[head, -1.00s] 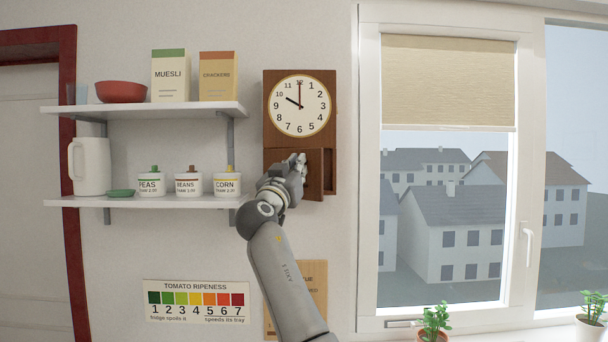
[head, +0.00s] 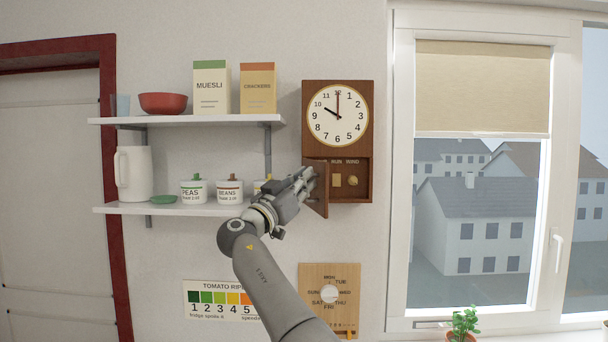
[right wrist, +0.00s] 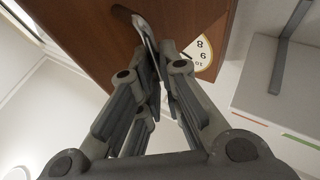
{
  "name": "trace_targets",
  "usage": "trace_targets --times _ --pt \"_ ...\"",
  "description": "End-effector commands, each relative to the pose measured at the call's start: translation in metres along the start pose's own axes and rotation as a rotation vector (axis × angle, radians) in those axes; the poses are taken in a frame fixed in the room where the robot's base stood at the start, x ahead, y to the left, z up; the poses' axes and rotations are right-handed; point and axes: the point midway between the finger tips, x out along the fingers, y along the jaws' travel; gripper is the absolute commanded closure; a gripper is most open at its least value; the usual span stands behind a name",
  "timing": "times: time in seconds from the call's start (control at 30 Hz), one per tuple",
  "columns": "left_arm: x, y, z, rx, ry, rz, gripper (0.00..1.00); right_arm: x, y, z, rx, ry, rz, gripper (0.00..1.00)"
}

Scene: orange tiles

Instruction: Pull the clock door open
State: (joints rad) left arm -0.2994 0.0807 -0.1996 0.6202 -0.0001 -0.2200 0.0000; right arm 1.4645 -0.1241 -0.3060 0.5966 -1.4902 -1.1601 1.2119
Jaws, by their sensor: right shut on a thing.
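The wooden wall clock (head: 311,140) hangs between the shelves and the window, its round white face (head: 337,115) above a lower compartment. The clock door (head: 320,196) is swung out on the left side of that compartment. Inside show a small light plate and a brass knob (head: 353,181) under the words RUN and WIND. My right gripper (head: 312,175) is at the door's outer side and hides part of it. In the right wrist view its fingers (right wrist: 158,62) are shut on a metal door handle (right wrist: 145,30). My left gripper is out of view.
Two white shelves (head: 200,120) with boxes, a red bowl (head: 163,103), a jug and labelled jars stand close left of the clock; my right arm covers part of the lower one. A wooden calendar board (head: 345,275) hangs below. The window is to the right.

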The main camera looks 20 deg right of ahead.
Motion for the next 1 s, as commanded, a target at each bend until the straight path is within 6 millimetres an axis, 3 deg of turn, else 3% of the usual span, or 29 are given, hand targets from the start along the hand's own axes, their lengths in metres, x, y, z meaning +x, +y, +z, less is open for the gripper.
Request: trace_targets --times 0.03,0.53,0.57,0.7,1.0 --pt "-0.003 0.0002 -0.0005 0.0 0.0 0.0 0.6 0.0032 0.0004 -0.0094 0.003 0.013 0.0 1.0" --pt "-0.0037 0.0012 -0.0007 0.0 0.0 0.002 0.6 0.0035 0.0014 -0.0094 0.002 0.015 0.011 1.0" --pt "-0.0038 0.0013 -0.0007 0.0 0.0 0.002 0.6 0.0036 0.0015 -0.0094 0.002 0.015 0.011 0.9" --pt "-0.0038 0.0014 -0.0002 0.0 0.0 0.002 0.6 0.0033 0.0015 -0.0097 0.002 0.016 0.011 0.72" --pt "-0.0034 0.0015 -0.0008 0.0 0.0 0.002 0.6 0.0022 0.0007 -0.0074 0.0 0.012 0.01 0.71"
